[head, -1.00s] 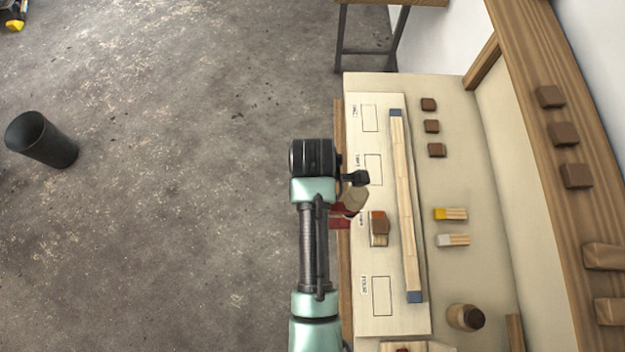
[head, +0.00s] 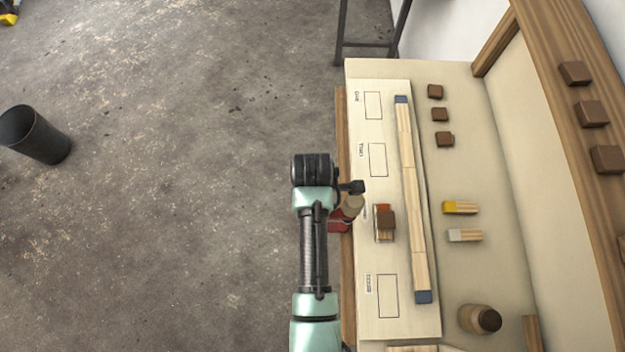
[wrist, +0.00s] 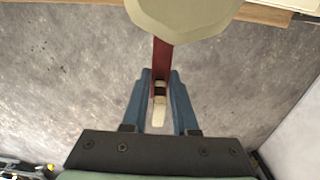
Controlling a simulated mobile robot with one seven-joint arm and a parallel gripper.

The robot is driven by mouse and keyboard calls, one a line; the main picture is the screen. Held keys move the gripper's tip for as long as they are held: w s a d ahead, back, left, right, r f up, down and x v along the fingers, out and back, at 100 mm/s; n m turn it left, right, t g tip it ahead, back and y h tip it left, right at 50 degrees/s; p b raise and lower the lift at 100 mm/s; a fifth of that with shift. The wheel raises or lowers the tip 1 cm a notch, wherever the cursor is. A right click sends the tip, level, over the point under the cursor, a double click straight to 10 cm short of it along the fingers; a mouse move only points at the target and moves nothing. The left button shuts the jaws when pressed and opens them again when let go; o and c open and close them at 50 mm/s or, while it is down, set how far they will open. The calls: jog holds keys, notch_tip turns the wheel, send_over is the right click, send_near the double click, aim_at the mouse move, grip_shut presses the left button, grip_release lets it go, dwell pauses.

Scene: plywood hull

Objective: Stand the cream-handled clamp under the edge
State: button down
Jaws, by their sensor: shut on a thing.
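The clamp (wrist: 163,60) has a red bar and a large round cream part at the top of the wrist view. My gripper (wrist: 159,105), with blue fingers, is shut on the red bar, and a small pale piece shows below the grip. In the head view the clamp's red part (head: 339,226) and cream part show beside my dark wrist, at the bench's left edge (head: 345,290). My arm hides part of the clamp and the fingers there. The clamp appears held over the floor side of the edge; I cannot tell whether it touches the bench.
A pale board (head: 415,320) with outlined boxes lies on the bench. On it are a long blue-ended wooden strip (head: 412,200) and a brown block (head: 387,221) on an orange-and-wood piece. A dark bin (head: 36,135) stands on open floor.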

aim_at(336, 212)
jog(key=shift+d+f, duration=0.1)
jog(key=shift+d, duration=0.25)
dwell(0.6)
jog(key=shift+w+p, duration=0.1)
jog(key=shift+p, duration=0.65)
jog(key=shift+d, duration=0.1)
dwell(0.4)
jog(key=shift+d+p, duration=0.35)
jog(key=shift+d, duration=1.85)
jog(key=shift+d, duration=2.4)
jog(key=shift+p, duration=0.35)
